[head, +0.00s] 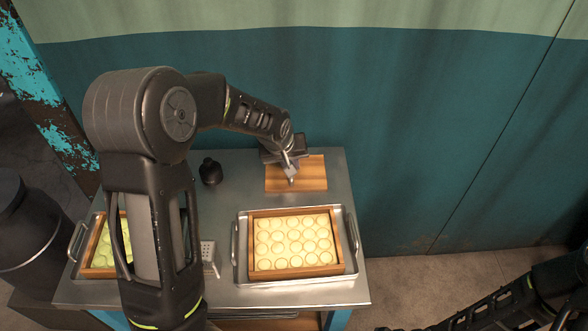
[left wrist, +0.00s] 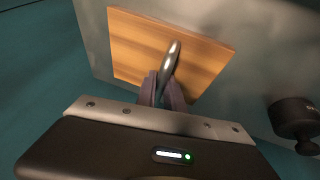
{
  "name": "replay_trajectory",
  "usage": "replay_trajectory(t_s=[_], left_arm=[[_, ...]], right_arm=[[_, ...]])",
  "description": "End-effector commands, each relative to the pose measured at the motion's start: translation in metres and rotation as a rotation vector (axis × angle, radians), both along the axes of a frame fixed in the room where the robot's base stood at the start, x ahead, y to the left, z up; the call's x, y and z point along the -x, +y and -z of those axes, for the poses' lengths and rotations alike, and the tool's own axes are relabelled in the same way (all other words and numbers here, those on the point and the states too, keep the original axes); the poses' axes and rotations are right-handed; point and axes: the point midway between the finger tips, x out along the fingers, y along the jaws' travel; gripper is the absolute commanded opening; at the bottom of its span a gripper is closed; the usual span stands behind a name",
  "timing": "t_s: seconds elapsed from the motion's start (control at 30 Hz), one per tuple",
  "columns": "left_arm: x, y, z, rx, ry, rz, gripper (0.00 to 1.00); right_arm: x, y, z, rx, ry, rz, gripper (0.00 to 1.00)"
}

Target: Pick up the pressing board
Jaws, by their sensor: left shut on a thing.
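The pressing board (head: 312,175) is a flat wooden rectangle at the back right of the metal table. A metal handle stands up from it. It also shows in the left wrist view (left wrist: 205,62), with its handle (left wrist: 170,64) between my fingers. My left gripper (head: 289,170) comes down over the board's left part. In the left wrist view, the left gripper (left wrist: 163,90) is shut on the handle. The board appears at or close to the table top; I cannot tell if it is lifted. My right gripper is not clearly visible; part of my right arm shows at the lower right.
A metal tray (head: 242,270) with a wooden frame (head: 341,243) of pale rounds sits at the front right of the table (head: 225,165). Another wooden frame (head: 98,246) is partly hidden behind my left arm. A black knobbed weight (head: 210,172) stands left of the board.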

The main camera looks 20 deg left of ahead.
Motion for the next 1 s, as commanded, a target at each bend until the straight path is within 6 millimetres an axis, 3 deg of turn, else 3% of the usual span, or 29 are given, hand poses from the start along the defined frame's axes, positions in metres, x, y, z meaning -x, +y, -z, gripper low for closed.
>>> replay_trajectory(t_s=[0.27, 0.7, 1.0], left_arm=[[-0.002, 0.0, -0.019, 0.0, -0.006, 0.0, 0.0], [-0.001, 0.0, -0.095, 0.001, -0.005, 0.0, 0.0], [0.0, 0.0, -0.101, 0.0, -0.001, 0.0, 0.0]], right_arm=[[0.0, 0.0, 0.002, 0.0, 0.0, 0.0, 0.36], [0.0, 0.0, 0.008, 0.0, -0.001, 0.0, 0.36], [0.0, 0.0, 0.008, 0.0, -0.001, 0.0, 0.36]])
